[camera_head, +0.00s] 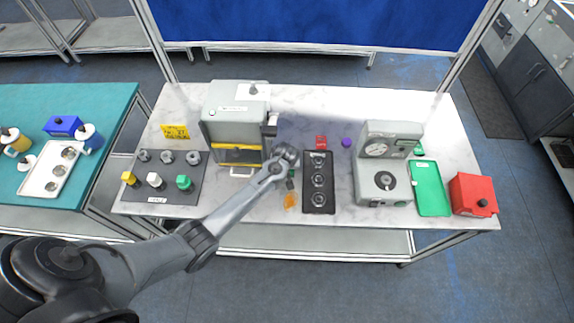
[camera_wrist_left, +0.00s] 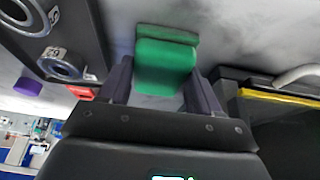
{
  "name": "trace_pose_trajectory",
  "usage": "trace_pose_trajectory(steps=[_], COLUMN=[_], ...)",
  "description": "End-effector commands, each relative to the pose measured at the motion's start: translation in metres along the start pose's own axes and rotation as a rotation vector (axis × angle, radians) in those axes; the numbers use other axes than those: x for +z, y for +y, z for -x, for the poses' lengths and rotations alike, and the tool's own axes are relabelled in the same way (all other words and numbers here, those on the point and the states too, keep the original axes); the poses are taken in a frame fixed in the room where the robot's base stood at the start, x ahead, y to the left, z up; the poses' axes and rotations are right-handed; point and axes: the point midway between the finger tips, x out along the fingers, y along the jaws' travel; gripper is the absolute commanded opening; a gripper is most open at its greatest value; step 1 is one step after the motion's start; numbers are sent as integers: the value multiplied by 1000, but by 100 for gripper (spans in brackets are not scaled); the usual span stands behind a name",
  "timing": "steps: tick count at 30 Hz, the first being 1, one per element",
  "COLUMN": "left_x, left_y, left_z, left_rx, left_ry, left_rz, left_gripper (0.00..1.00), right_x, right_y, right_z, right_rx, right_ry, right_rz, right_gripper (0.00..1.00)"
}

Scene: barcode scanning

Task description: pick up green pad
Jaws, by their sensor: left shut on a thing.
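The green pad (camera_wrist_left: 165,66) is between the two fingers of my left gripper (camera_wrist_left: 160,88) in the left wrist view, and the gripper is shut on it. The pad has a thicker, darker green upper edge. In the head view my left gripper (camera_head: 290,183) hangs above the marble-topped table, between the grey machine with the yellow strip and the black tray. There the pad is mostly hidden by my wrist. I cannot tell whether the pad touches the table. My right gripper is not in view.
The grey machine (camera_head: 239,112) stands left of my gripper. The black tray (camera_head: 308,203) with round rings lies close on the right. A red block (camera_head: 321,142) and purple piece (camera_head: 346,142) lie behind. An orange patch (camera_head: 290,201) lies in front. A green tray (camera_head: 430,190) is further right.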

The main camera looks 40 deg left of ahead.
Motion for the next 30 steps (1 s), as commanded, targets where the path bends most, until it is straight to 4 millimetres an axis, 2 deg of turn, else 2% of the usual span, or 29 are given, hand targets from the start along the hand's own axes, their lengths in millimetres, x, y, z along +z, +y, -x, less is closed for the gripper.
trace_pose_trajectory(steps=[8,13,24,30], left_x=[-8,-18,6,16], left_y=[0,0,56,79], left_z=[16,39,91,114], left_rx=[1,2,2,2], left_ry=[4,5,4,3], left_rz=[1,0,-2,-2], left_gripper=[28,28,28,28], right_x=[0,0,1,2], right_y=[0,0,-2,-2], right_z=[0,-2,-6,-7], right_rx=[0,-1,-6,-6], right_ry=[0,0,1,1], right_rz=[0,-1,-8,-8], right_gripper=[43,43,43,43])
